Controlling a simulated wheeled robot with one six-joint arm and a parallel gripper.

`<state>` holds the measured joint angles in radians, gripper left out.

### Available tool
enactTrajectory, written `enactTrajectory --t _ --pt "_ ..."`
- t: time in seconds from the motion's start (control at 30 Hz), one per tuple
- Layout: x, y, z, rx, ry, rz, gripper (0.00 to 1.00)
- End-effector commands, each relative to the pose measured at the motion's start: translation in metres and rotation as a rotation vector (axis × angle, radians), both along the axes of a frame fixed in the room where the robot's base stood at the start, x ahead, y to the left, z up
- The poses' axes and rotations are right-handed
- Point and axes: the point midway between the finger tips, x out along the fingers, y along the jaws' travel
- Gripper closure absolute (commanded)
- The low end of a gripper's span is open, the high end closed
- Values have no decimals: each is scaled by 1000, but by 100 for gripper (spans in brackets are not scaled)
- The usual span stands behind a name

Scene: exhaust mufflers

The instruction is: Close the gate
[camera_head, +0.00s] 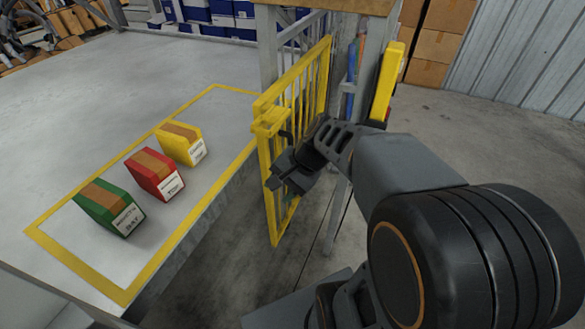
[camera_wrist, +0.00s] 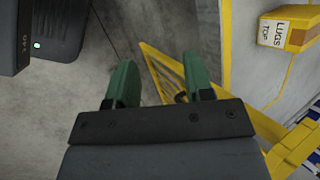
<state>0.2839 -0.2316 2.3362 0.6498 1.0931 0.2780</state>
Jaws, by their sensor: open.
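The yellow barred gate (camera_head: 295,73) stands beside the grey table's right edge in the head view. It runs from a near upright back toward a grey post. Its yellow frame (camera_wrist: 265,126) also shows in the wrist view, partly hidden behind my gripper. My gripper (camera_head: 277,180) is at the near, lower part of the gate, on its right side. In the wrist view, its two green fingers (camera_wrist: 160,62) are apart with nothing held between them. A small dark part shows beside the right finger; I cannot tell whether they touch.
The grey table (camera_head: 120,75) holds a green box (camera_head: 108,208), a red box (camera_head: 155,174) and a yellow box (camera_head: 180,144) inside a yellow outline. A grey post (camera_head: 268,45) rises beside the gate. Cardboard boxes (camera_head: 440,45) stand behind. Bare concrete floor lies to the right.

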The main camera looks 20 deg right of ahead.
Motion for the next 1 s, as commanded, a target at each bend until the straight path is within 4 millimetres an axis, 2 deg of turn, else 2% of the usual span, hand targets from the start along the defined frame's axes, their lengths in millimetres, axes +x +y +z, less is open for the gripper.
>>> enactTrajectory --t 0.03,0.13,0.2,0.3,0.4,0.5,0.6,0.77,1.0 --pt "17 -10 -45 136 55 -148 52" --pt "52 -32 -74 412 130 -414 52" --pt "74 -54 -91 597 164 -575 52" --pt "100 -93 -113 839 189 -764 52" --pt "117 -132 -129 1039 192 -902 52" --pt "126 -166 -140 1192 183 -997 52" --pt "130 -188 -147 1292 172 -1050 52" --pt "140 -199 -150 1360 161 -1084 52" --pt "175 -177 -151 1365 162 -1083 52"
